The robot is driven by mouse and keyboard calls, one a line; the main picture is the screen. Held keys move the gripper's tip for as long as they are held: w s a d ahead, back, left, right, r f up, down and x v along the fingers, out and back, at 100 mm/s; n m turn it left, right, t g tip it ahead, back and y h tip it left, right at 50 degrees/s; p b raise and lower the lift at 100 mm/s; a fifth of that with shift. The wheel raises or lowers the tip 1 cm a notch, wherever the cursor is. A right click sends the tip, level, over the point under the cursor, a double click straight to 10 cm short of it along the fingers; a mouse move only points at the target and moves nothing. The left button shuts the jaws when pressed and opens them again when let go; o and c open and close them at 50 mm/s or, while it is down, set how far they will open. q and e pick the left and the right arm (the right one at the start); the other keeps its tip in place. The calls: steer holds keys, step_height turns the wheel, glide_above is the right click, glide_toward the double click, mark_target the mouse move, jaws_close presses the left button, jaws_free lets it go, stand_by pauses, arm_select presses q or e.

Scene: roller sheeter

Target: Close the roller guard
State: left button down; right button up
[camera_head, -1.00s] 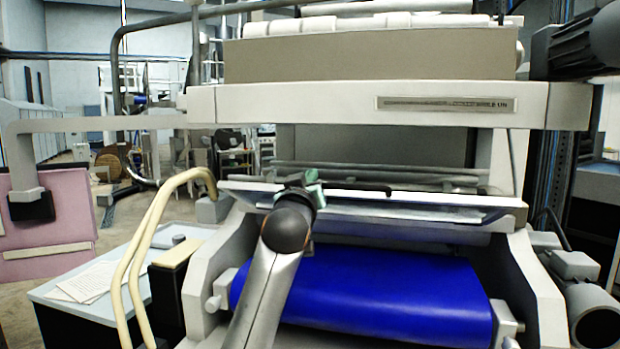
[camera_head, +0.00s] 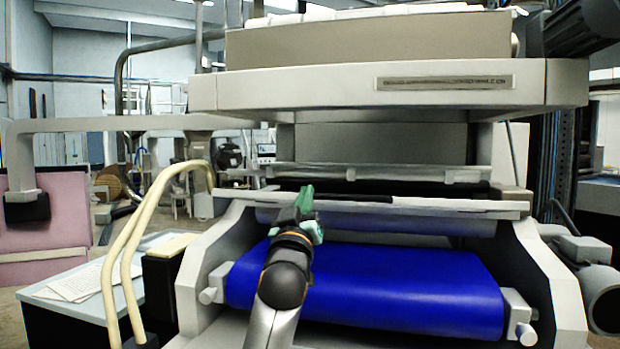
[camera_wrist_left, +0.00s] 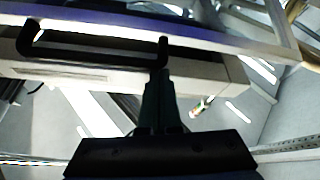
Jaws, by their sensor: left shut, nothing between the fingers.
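The roller guard (camera_head: 455,207) is a long pale panel with a light front bar, lying across the machine above the blue roller bed (camera_head: 380,285). A thin black handle (camera_head: 405,199) runs along its bar. My left gripper (camera_head: 306,194), with green fingers, is in front of the guard's left half and is shut and empty. In the left wrist view the fingers (camera_wrist_left: 160,80) point up at one end of the black handle (camera_wrist_left: 95,53). They overlap it there; I cannot tell whether they touch. My right gripper is not in view.
A wide beige crossbeam (camera_head: 290,92) overhangs the guard. Cream curved tubes (camera_head: 120,260) stand at the left, next to a side table (camera_head: 55,305) with papers. Pale side frames (camera_head: 205,270) flank the blue bed. A grey cylinder (camera_head: 603,300) is at the right.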

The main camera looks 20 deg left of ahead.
arm_select(q)
step_height(320, 180, down, 15)
steer(key=b, duration=0.7)
steer(key=shift+w, duration=0.15)
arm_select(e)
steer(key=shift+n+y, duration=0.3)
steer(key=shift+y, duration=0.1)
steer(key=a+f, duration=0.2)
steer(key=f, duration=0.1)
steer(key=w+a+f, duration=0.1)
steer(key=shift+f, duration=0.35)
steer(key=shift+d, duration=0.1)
